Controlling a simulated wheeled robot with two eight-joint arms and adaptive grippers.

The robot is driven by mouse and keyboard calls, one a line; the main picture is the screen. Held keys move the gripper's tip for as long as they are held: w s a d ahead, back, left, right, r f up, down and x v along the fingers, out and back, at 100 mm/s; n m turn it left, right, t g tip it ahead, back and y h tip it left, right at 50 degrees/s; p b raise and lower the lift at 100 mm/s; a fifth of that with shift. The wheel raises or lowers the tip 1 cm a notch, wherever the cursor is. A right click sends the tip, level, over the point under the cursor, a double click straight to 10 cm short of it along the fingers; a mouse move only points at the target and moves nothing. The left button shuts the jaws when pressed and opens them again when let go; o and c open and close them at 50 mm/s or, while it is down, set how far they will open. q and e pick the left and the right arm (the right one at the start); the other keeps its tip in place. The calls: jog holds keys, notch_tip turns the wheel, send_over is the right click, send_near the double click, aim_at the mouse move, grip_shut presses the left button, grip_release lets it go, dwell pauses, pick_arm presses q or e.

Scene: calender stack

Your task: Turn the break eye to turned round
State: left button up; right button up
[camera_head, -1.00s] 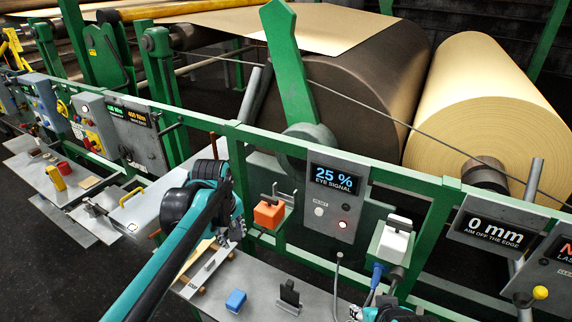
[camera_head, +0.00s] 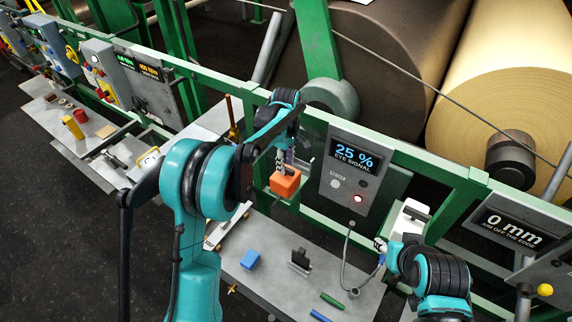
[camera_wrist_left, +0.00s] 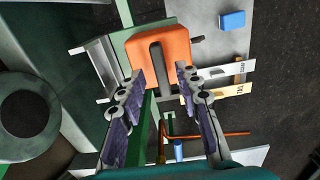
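An orange block (camera_head: 285,182), which looks like the break eye, sits on a green bracket left of the "25 % EYE SIGNAL" panel (camera_head: 352,172). It also shows in the left wrist view (camera_wrist_left: 162,45), with a dark groove or bar down its middle. My left gripper (camera_head: 284,160) is just above the block. In the left wrist view its two fingers (camera_wrist_left: 160,78) are apart, with their tips at either side of the block's near part. I cannot tell whether they touch it. My right gripper (camera_head: 385,246) is beside a white box (camera_head: 408,221); its fingers are too small to judge.
A steel shelf (camera_head: 285,265) below holds a blue block (camera_head: 250,260), a black holder (camera_head: 300,260) and green and blue sticks. A green rail runs behind, with large paper rolls (camera_head: 500,90) beyond. A "0 mm" display (camera_head: 510,228) stands at the right.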

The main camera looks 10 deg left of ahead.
pick_arm(q)
jog(key=shift+s+f, duration=0.1)
jog(key=shift+f, duration=0.6)
grip_shut()
jog(key=shift+m, duration=0.3)
